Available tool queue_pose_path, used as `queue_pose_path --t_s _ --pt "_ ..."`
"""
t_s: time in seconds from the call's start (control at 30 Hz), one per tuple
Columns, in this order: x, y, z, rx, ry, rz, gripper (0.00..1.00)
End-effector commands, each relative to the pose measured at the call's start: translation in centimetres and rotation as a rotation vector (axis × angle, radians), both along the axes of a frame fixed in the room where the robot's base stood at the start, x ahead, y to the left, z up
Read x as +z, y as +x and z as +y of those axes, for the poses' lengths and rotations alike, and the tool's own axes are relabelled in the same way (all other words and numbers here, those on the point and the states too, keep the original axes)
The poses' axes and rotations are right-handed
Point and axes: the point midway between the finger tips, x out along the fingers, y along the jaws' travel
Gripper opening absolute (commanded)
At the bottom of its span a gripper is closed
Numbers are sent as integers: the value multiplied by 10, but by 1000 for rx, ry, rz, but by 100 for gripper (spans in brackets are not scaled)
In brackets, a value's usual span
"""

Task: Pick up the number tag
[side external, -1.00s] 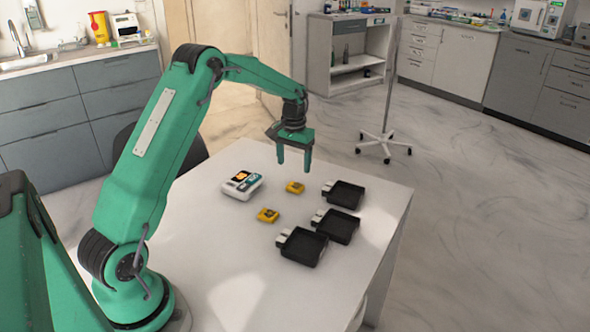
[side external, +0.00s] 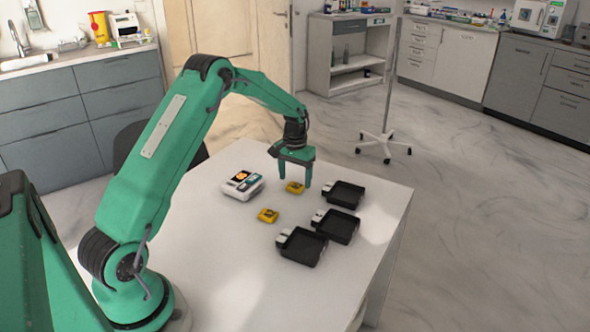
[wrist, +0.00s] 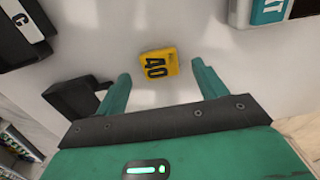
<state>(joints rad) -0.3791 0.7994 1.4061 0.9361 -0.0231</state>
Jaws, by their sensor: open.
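A yellow number tag (side external: 294,187) lies on the white table below my gripper. In the wrist view this tag (wrist: 158,63) reads 40 and shows between the fingertips. My gripper (side external: 295,179) points down, open and empty, with one finger on either side of the tag as seen from the side. In the wrist view its fingers (wrist: 161,73) are spread wider than the tag. I cannot tell how far the fingertips are above the table. A second yellow tag (side external: 268,215) lies nearer the side camera, apart from the gripper.
Three black trays with white label holders stand to the right: the far (side external: 345,194), middle (side external: 336,226) and near one (side external: 302,246). A label in the wrist view (wrist: 39,20) reads C. A white device (side external: 242,186) sits left of the tags. The table (side external: 215,280) is clear in front.

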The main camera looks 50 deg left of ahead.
Motion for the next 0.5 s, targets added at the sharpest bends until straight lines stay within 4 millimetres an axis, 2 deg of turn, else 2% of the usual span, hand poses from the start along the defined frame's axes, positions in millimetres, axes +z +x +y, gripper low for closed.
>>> queue_pose_path --t_s 0.2,0.5 --pt "-20 0 0 0 0 0 71" --pt "-23 0 0 0 0 0 71"
